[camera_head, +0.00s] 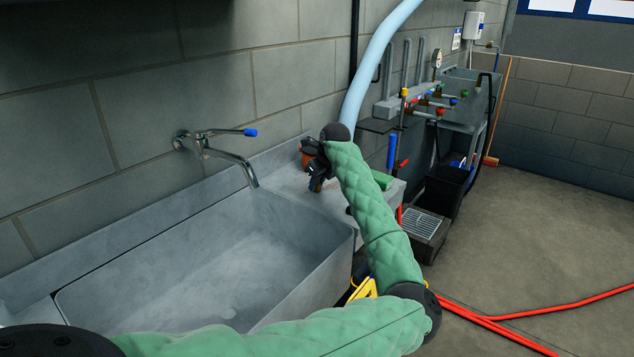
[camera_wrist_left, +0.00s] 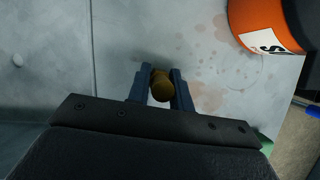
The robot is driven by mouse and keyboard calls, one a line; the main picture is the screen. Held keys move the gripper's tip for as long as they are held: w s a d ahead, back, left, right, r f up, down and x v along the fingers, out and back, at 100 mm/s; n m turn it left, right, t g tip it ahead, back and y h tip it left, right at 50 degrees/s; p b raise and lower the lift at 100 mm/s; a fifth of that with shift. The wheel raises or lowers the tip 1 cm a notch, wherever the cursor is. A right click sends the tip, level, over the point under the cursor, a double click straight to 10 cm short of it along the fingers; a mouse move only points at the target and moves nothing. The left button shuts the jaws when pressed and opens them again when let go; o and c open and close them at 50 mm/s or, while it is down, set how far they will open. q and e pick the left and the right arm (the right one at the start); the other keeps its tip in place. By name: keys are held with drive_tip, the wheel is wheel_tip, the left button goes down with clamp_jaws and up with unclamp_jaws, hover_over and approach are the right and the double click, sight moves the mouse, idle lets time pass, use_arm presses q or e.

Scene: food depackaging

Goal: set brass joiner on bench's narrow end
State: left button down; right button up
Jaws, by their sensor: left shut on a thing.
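The brass joiner (camera_wrist_left: 162,88) is a small brownish-gold cylinder between the two fingers of my left gripper (camera_wrist_left: 160,76). The gripper is shut on it. In the head view my left gripper (camera_head: 317,184) is over the bench's narrow end (camera_head: 284,181), the pale ledge to the right of the sink basin. In the wrist view the pale, stained bench top (camera_wrist_left: 120,35) lies beneath the fingers. I cannot tell whether the joiner touches it. My right gripper is not in view.
An orange container with a white label (camera_wrist_left: 262,25) stands close to the right of the gripper. A green item (camera_head: 382,180) lies at the ledge's right end. The deep sink basin (camera_head: 215,270) is at left, under a wall tap (camera_head: 225,150). A red hose (camera_head: 560,306) crosses the floor.

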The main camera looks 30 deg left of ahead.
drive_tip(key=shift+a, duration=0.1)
use_arm(q)
drive_tip(key=shift+f, duration=0.1)
drive_tip(key=c, duration=1.3)
unclamp_jaws()
drive_tip(key=shift+o, duration=0.2)
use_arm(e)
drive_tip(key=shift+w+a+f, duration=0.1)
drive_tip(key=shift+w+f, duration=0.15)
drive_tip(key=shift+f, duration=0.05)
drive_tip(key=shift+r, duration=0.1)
use_arm(q)
drive_tip(key=shift+r, duration=0.2)
drive_tip(key=shift+d+r, duration=0.2)
drive_tip(key=shift+r, duration=0.1)
drive_tip(key=b+v, duration=0.3)
drive_tip(key=v, duration=0.8)
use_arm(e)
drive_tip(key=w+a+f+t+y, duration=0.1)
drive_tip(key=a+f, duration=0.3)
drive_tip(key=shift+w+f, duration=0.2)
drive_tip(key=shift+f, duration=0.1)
